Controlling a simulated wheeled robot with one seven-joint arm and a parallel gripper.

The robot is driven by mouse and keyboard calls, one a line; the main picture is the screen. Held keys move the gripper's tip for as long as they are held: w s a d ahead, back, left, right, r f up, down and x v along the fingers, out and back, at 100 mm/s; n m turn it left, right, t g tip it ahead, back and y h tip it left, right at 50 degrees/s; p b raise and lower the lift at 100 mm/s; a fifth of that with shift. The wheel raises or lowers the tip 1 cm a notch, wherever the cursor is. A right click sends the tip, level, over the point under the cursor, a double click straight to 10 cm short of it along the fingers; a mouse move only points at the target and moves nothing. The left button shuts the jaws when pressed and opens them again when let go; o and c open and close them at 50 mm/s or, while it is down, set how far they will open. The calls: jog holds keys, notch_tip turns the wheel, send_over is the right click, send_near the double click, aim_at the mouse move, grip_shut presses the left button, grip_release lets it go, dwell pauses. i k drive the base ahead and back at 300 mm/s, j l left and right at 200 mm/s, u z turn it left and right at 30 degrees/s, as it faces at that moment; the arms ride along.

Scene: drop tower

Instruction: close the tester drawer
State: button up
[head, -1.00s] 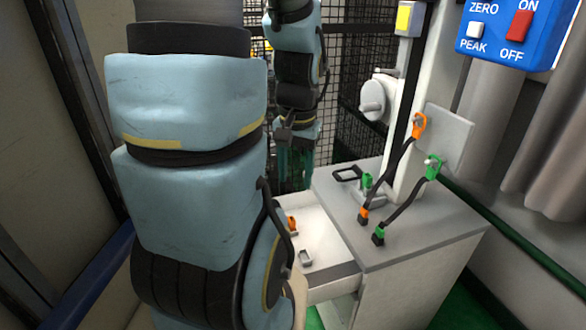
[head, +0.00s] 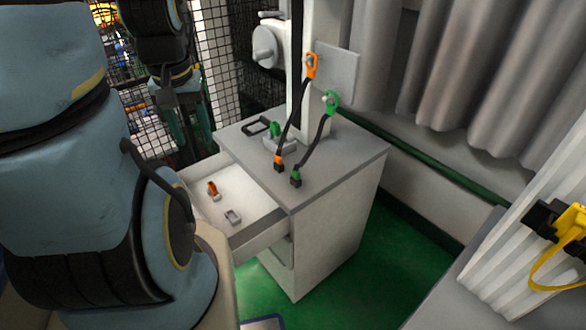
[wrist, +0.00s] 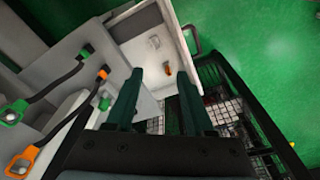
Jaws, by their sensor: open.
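The tester drawer (head: 249,202) is pulled out of the left side of the grey tester cabinet (head: 330,193). An orange-topped part (head: 212,188) and a small grey bracket (head: 233,216) lie inside it. In the wrist view the drawer (wrist: 137,32) shows beyond my fingertips, with a dark bar handle (wrist: 192,39) on its outer end. My gripper (wrist: 158,80) is open and empty, its two green fingers pointing toward the drawer. In the head view my gripper (head: 188,128) is behind the drawer, partly hidden by my arm, which also covers part of the drawer's near end.
Two black straps with an orange clip (head: 311,66) and a green clip (head: 331,103) hang from the column onto the cabinet top. Black mesh fencing (head: 226,60) stands behind. Green floor (head: 385,245) is free to the cabinet's right. A yellow hook (head: 566,243) is at far right.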

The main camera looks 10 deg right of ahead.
aim_at(251, 221)
jog(key=k+u, duration=0.1)
jog(key=u, duration=0.3)
jog(key=j+u, duration=0.15)
jog(key=u, duration=0.25)
jog(key=k+j+u, duration=0.1)
jog(key=u, duration=0.25)
jog(key=j+u, duration=0.15)
jog(key=u, duration=0.25)
